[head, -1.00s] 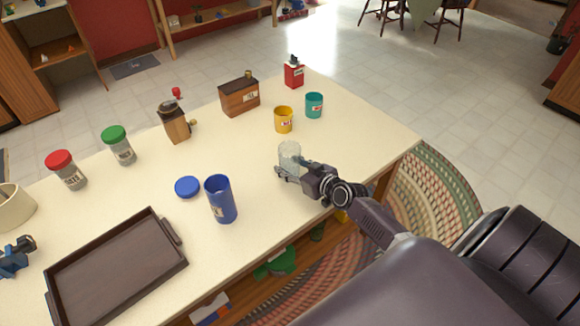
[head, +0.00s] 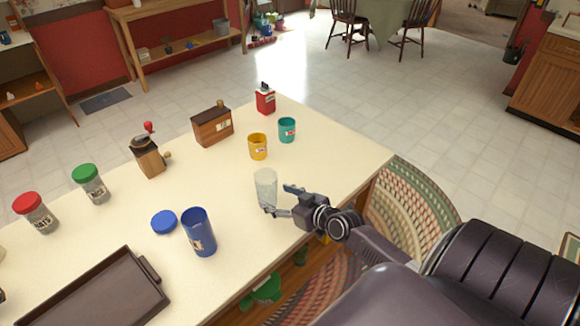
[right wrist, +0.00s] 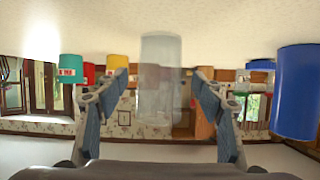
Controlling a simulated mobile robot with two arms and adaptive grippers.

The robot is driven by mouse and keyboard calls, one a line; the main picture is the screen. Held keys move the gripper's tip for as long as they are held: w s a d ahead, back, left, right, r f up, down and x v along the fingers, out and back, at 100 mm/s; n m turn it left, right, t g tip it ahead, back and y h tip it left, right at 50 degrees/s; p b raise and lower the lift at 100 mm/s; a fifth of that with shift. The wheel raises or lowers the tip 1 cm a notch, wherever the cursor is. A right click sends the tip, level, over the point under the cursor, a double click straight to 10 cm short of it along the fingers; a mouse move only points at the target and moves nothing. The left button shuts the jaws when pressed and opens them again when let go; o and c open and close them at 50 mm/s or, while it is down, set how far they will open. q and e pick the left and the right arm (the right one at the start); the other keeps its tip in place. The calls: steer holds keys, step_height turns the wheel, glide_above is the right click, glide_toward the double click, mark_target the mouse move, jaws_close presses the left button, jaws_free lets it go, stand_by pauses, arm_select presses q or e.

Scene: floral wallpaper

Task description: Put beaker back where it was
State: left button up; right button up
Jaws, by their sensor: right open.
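A clear glass beaker (head: 265,186) stands upright on the cream table near its front edge. My right gripper (head: 278,200) is open just to the right of the beaker in the head view, with its fingers pointing toward it. In the right wrist view the beaker (right wrist: 160,84) shows upside down between and beyond the two open fingers (right wrist: 160,95), and I see no finger pressing on it. My left gripper is not in view.
A blue canister (head: 199,232) and its blue lid (head: 164,222) are left of the beaker. Yellow (head: 257,147) and teal (head: 287,130) cups stand behind it. A dark tray (head: 105,300) lies front left. Table around the beaker is clear.

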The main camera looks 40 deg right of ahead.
steer(key=v, duration=0.6)
steer(key=shift+s+r, duration=0.15)
steer(key=shift+s, duration=0.1)
